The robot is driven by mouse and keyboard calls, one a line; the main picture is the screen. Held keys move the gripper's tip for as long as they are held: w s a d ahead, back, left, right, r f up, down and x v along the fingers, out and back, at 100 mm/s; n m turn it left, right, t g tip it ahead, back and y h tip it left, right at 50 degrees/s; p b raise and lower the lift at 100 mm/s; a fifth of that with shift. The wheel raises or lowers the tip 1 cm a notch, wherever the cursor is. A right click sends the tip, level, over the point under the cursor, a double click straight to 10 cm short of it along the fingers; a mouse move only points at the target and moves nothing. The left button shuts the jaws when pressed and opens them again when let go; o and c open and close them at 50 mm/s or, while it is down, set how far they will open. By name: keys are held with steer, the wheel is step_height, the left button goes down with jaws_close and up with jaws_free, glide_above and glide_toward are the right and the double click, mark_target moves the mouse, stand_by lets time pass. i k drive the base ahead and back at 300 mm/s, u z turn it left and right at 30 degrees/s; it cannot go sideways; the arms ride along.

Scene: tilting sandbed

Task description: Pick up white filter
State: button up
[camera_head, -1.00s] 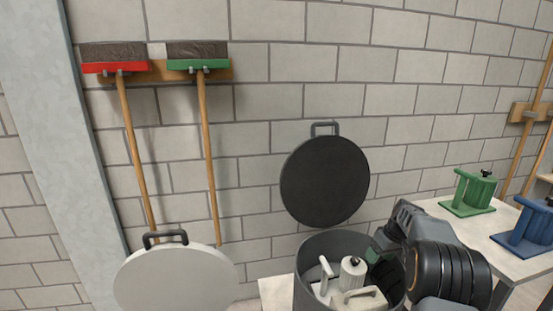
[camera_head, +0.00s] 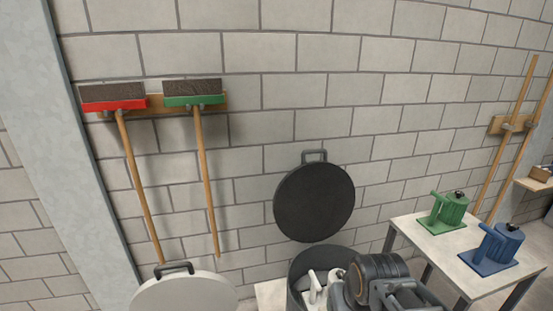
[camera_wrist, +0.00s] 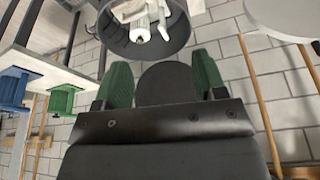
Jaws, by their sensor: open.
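The white filter shows as a white upright handle and body inside a dark grey round bin (camera_head: 297,272), partly behind my arm. In the wrist view the white filter (camera_wrist: 140,33) is inside the bin (camera_wrist: 182,38) at the top of the picture, with a cylinder, knob and pale base. My gripper (camera_wrist: 160,76) has two green fingers spread wide apart, with nothing between them. It is apart from the filter, which lies beyond the fingertips in the wrist view. In the head view my wrist covers the bin's right part, and the fingers are hidden.
A black round lid (camera_head: 314,203) hangs on the wall behind the bin. A pale round lid (camera_head: 185,294) stands at the left. Green (camera_head: 446,212) and blue (camera_head: 492,248) filter-shaped items stand on a table (camera_head: 409,229) at the right. Two brooms hang left.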

mark_target(317, 296)
steer(key=u, duration=0.6)
steer(key=k, duration=0.45)
steer(key=z, duration=0.75)
steer(key=i, duration=0.5)
steer(key=u, duration=0.05)
steer(key=k, duration=0.5)
steer(key=z, duration=1.45)
steer(key=i, duration=0.85)
steer(key=u, duration=2.3)
